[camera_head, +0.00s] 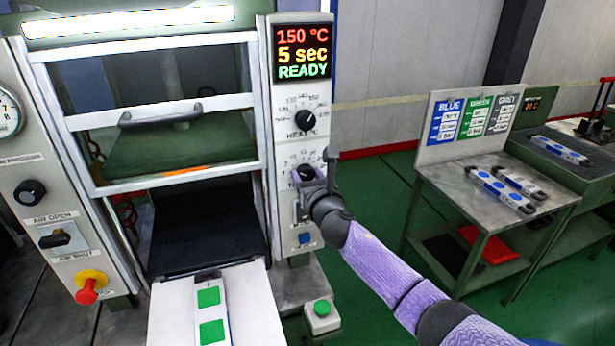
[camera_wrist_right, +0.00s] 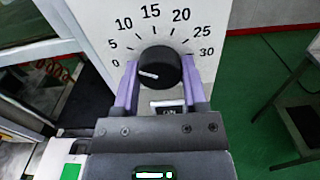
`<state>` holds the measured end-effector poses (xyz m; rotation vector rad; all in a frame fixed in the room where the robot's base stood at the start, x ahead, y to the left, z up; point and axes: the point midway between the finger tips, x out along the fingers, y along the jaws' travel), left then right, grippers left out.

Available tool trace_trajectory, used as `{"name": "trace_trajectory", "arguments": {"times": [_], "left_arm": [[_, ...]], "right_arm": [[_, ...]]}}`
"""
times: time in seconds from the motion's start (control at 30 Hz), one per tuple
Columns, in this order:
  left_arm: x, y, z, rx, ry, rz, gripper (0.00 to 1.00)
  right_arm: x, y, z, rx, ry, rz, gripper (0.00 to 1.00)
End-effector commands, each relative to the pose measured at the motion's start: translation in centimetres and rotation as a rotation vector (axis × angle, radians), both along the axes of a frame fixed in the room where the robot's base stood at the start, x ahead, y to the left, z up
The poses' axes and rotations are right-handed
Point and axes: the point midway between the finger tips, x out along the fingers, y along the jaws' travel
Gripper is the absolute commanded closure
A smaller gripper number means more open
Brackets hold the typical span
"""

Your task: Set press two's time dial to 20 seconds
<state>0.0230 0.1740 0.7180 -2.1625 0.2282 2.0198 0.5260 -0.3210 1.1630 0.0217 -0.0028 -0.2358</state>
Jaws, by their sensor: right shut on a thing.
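The black time dial (camera_head: 306,172) is the lower of two dials on the press's right-hand panel, partly covered by my right gripper (camera_head: 318,188) in the head view. In the right wrist view the dial (camera_wrist_right: 160,66) has a scale from 0 to 30, and its white mark points left, near the low end. My right gripper (camera_wrist_right: 158,92) is shut on the knob, one purple finger on each side. The panel's display (camera_head: 303,52) reads 150 °C, 5 sec, READY. My left gripper is not in view.
A temperature dial (camera_head: 306,120) sits just above, and a blue button (camera_head: 306,239) below. The press's glass door (camera_head: 170,110) is left of the panel. A white board with green squares (camera_head: 210,310) lies in front. A side table (camera_head: 455,180) stands at right.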

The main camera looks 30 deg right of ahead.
Motion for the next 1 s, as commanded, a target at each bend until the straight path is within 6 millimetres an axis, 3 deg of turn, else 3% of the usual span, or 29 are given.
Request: {"name": "trace_trajectory", "arguments": {"times": [0.37,1.0], "left_arm": [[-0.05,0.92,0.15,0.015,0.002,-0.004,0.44],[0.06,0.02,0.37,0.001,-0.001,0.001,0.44]], "right_arm": [[0.00,0.06,0.00,0.230,-0.054,0.000,1.00],[0.03,0.13,0.07,0.824,-0.198,-0.001,1.00]]}}
